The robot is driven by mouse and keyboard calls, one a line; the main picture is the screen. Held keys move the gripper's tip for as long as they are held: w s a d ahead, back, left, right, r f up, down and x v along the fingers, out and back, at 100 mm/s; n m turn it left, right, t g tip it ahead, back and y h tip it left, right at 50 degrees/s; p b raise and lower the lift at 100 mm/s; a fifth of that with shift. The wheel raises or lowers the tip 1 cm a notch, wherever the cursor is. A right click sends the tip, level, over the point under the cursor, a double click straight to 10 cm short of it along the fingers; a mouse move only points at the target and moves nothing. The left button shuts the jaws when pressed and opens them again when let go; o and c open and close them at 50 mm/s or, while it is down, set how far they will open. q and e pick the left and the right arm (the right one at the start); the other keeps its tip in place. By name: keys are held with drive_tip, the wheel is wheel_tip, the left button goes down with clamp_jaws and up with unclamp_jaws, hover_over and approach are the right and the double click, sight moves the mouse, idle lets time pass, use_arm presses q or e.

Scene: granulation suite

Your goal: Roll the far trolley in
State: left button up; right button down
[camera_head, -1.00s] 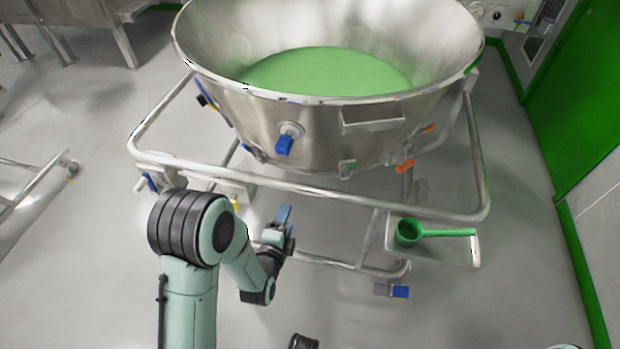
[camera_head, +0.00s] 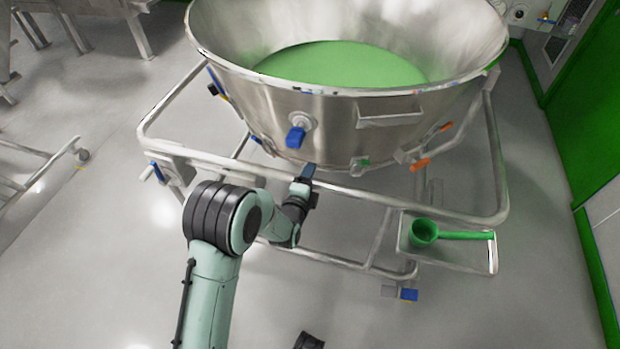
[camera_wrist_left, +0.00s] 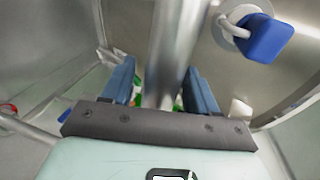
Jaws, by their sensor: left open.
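The trolley is a tubular steel frame (camera_head: 456,213) carrying a large steel bowl (camera_head: 330,118) with green material (camera_head: 340,66) inside. Its near push rail also shows in the left wrist view (camera_wrist_left: 178,45), running between two blue fingers. My left gripper (camera_head: 306,174) is at this near rail, below the bowl's blue-handled valve (camera_head: 296,137). In the left wrist view the fingers (camera_wrist_left: 160,88) stand apart on either side of the rail, open; whether they touch it I cannot tell. The valve's blue handle (camera_wrist_left: 268,38) is close by at upper right.
A small tray (camera_head: 489,263) with a green scoop (camera_head: 425,232) hangs at the frame's right. A blue caster pedal (camera_head: 409,294) is below. Another steel frame (camera_head: 62,150) stands at left, a green door (camera_head: 592,110) at right. Grey floor in front is clear.

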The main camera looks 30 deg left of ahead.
use_arm(q)
drive_tip(key=shift+w+a, duration=0.1)
drive_tip(key=shift+w, duration=0.25)
clamp_jaws()
